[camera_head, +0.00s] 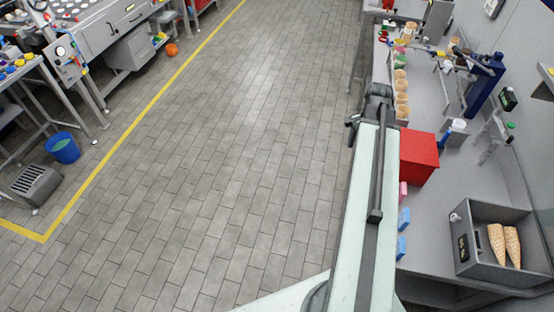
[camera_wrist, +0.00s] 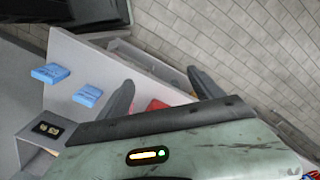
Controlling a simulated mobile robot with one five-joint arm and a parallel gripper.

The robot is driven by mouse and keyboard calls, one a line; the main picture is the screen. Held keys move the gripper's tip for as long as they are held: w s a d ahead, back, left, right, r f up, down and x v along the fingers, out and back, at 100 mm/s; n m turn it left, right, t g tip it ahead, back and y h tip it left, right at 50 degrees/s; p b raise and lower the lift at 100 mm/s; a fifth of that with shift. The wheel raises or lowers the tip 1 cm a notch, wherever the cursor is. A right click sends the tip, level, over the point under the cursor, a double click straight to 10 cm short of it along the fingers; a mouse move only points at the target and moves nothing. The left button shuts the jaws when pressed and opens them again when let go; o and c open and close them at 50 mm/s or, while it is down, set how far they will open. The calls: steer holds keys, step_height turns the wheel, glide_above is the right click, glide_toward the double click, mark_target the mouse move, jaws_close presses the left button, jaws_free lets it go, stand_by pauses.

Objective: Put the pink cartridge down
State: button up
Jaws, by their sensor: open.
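The pink cartridge (camera_head: 403,188) lies on the grey bench beside my arm, just below the red box (camera_head: 417,155) in the head view; the arm may cover part of it. Something red (camera_wrist: 155,105) shows low between the fingers, partly hidden by the gripper body. In the head view my arm reaches up along the bench edge and its fingers are not clear.
Two blue cartridges (camera_head: 403,218) lie on the bench below the pink one; they also show in the wrist view (camera_wrist: 88,95). A grey bin (camera_head: 487,211) with two cones stands at right. Several tan cups (camera_head: 401,86) line the far bench.

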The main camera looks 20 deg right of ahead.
steer(key=w+a+n, duration=0.2)
steer(key=a+n, duration=0.3)
steer(key=a, duration=0.7)
steer(key=w+a+n, duration=0.3)
steer(key=a+n, duration=0.3)
steer(key=a, duration=0.5)
steer(key=w+a+n, duration=0.3)
steer(key=a+n, duration=0.2)
steer(key=a, duration=0.7)
steer(key=shift+a+n, duration=0.3)
steer(key=shift+n, duration=0.1)
